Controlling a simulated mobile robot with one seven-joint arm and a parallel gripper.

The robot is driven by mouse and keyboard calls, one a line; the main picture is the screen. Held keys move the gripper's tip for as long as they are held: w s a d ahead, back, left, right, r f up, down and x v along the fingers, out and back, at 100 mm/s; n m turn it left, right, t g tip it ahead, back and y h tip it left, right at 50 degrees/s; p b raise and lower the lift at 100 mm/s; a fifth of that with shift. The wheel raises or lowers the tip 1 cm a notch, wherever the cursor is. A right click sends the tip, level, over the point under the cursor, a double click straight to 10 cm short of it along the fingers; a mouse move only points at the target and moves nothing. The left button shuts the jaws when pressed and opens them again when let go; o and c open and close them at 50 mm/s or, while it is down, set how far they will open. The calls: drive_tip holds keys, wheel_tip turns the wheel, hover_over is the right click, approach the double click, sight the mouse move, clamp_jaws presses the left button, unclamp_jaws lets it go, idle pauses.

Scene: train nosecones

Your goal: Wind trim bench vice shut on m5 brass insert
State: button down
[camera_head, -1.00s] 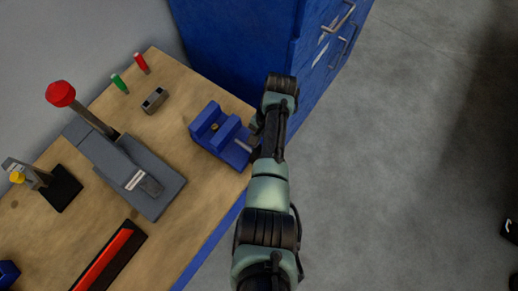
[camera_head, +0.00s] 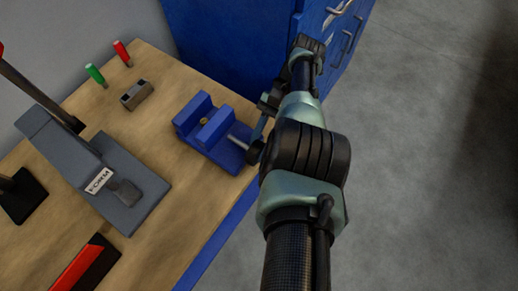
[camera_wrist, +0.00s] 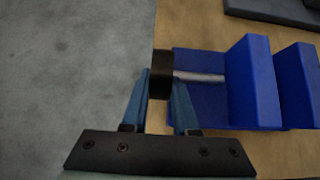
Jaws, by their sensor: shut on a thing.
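The blue bench vice (camera_head: 222,140) sits at the right edge of the wooden bench, its two upright jaws parted by a gap. A small brass insert (camera_head: 204,121) shows in that gap in the head view; I cannot tell whether both jaws touch it. A grey screw (camera_head: 238,142) runs from the vice to a black knob (camera_wrist: 161,74) on its outer side. In the wrist view my gripper (camera_wrist: 163,88) is shut on this knob, one blue finger on each side. The insert is not visible there. In the head view my arm partly hides the gripper and knob.
A grey press (camera_head: 95,165) with a lever stands left of the vice. A small metal block (camera_head: 136,95), a green-handled tool (camera_head: 95,74) and a red-handled tool (camera_head: 122,52) are behind it. A blue cabinet (camera_head: 235,45) stands beyond the bench; open floor lies right.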

drive_tip(key=shift+f+b, duration=0.2)
drive_tip(key=shift+b, duration=0.15)
idle(0.3)
drive_tip(key=c, duration=0.7)
unclamp_jaws()
drive_tip(key=shift+r, duration=0.1)
drive_tip(key=shift+r, duration=0.15)
